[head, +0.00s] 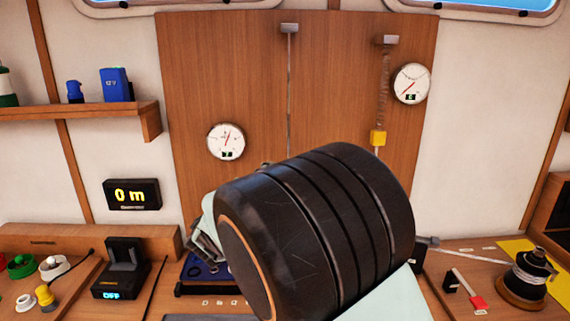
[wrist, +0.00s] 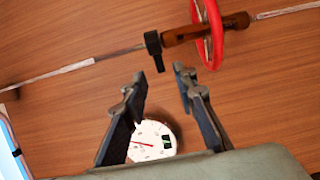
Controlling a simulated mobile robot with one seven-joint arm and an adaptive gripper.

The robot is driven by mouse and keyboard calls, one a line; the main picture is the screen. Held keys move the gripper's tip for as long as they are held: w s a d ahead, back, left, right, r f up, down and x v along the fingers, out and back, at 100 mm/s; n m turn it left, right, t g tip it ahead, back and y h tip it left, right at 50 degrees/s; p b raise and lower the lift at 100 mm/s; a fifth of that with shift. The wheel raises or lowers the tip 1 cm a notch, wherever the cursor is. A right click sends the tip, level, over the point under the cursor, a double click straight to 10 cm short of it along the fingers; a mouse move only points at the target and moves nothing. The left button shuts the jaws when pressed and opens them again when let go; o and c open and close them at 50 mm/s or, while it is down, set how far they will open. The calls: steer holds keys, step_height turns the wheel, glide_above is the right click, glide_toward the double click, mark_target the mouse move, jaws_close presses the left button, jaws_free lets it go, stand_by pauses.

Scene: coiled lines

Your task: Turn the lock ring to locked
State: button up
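In the wrist view, a rod (wrist: 100,58) runs across the wooden panel. It carries a black collar (wrist: 153,45) with a short lever and a brown cylinder (wrist: 182,35). A red ring (wrist: 215,50) goes around the brown cylinder at upper right. I cannot tell which of these is the lock ring, nor its setting. My gripper (wrist: 158,76) is open and empty, its fingertips just below the collar in the picture and apparently apart from it. In the head view, my dark arm link hides this assembly.
A round dial (wrist: 152,141) shows between my fingers. In the head view, dials (head: 226,141) (head: 411,83) hang on the wooden panel (head: 240,60). A yellow block (head: 378,137) hangs from a coiled line. A display (head: 132,194) reads 0 m. A winch-like drum (head: 528,275) stands at right.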

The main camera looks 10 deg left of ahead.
steer(key=w, duration=0.2)
steer(key=w+p, duration=0.1)
steer(key=w, duration=0.3)
steer(key=shift+w+d, duration=0.25)
steer(key=shift+d, duration=0.05)
steer(key=shift+c, duration=0.2)
jaws_close()
